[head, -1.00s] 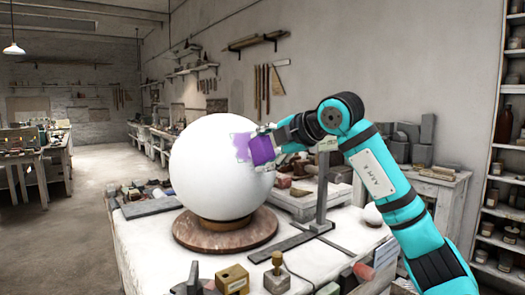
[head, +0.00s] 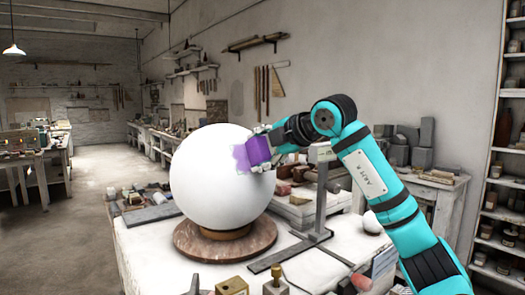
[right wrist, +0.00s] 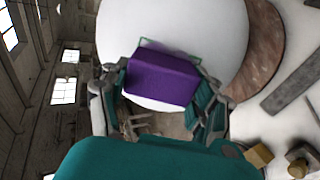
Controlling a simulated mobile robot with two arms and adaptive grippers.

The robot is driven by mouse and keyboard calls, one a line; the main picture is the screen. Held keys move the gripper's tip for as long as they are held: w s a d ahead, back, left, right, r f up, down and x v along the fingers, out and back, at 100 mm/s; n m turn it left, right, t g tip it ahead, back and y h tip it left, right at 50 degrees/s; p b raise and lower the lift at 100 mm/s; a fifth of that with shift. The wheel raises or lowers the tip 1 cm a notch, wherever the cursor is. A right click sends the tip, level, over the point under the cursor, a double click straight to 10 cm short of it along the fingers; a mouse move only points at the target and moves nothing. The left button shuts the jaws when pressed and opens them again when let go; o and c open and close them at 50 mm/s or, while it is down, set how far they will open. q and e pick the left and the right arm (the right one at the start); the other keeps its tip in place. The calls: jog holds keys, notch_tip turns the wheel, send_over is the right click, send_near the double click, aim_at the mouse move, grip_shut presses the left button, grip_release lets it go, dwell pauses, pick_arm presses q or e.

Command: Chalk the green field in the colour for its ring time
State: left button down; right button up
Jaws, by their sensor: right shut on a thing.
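A large white plaster sphere (head: 215,190) rests on a round reddish-brown stand (head: 205,250) on the table. A purple patch (head: 240,158) marks the sphere's upper right side. My right gripper (head: 264,150) is shut on a purple chalk block (head: 256,153), held against or very near the sphere just right of the patch. In the right wrist view the purple block (right wrist: 162,78) sits between the fingers, and a thin green outline (right wrist: 170,43) shows on the sphere behind it. The block hides part of the outlined field. My left gripper is out of view.
A metal stand gauge (head: 322,200) rises right of the sphere. A brass-coloured block (head: 232,287) and a small knobbed tool (head: 276,283) lie at the table's front. A small white ball (head: 372,222) sits at the right. Shelves (head: 500,215) line the right wall.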

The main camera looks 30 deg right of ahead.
dwell(0.3)
jog(key=shift+s+d+f+b, duration=0.1)
jog(key=shift+s+f+b, duration=0.35)
jog(key=shift+b, duration=0.4)
jog(key=shift+s+f+b, duration=0.2)
jog(key=shift+b, duration=0.1)
jog(key=shift+s+d, duration=0.1)
jog(key=shift+s, duration=0.1)
jog(key=shift+s+r, duration=0.1)
jog(key=shift+r, duration=0.05)
jog(key=shift+w+f, duration=0.3)
jog(key=shift+w, duration=0.25)
jog(key=shift+f, duration=0.1)
